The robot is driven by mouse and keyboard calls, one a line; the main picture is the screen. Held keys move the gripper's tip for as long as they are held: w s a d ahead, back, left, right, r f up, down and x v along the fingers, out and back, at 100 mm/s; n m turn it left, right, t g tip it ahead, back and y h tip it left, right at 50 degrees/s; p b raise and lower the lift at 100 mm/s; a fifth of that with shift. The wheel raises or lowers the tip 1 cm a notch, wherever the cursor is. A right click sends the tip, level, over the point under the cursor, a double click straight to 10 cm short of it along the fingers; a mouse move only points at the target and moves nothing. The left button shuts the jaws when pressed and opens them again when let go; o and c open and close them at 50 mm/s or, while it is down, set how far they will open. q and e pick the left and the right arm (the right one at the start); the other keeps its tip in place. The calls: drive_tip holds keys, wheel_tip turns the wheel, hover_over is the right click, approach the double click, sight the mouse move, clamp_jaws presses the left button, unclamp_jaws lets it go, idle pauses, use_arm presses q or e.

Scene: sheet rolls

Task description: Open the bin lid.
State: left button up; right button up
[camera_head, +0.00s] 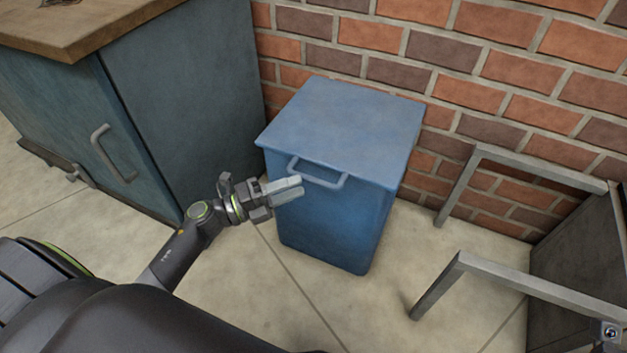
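The blue bin (335,225) stands on the floor against the brick wall. Its flat blue lid (350,118) is down on the bin. A grey-blue bar handle (318,176) sticks out at the lid's front edge. My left gripper (288,187) is in front of the bin, just left of the handle and close to it. Its fingers appear close together, but I cannot tell whether a gap lies between them. I cannot tell whether the fingertips touch the handle or the bin. My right gripper is not in view.
A dark teal cabinet (185,90) with a wooden top (85,22) stands left of the bin. A grey metal frame (505,275) stands at the right. The brick wall (480,60) is behind. Bare floor (300,300) lies in front of the bin.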

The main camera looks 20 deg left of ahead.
sight(313, 178)
use_arm(q)
drive_tip(key=shift+x, duration=2.75)
clamp_jaws()
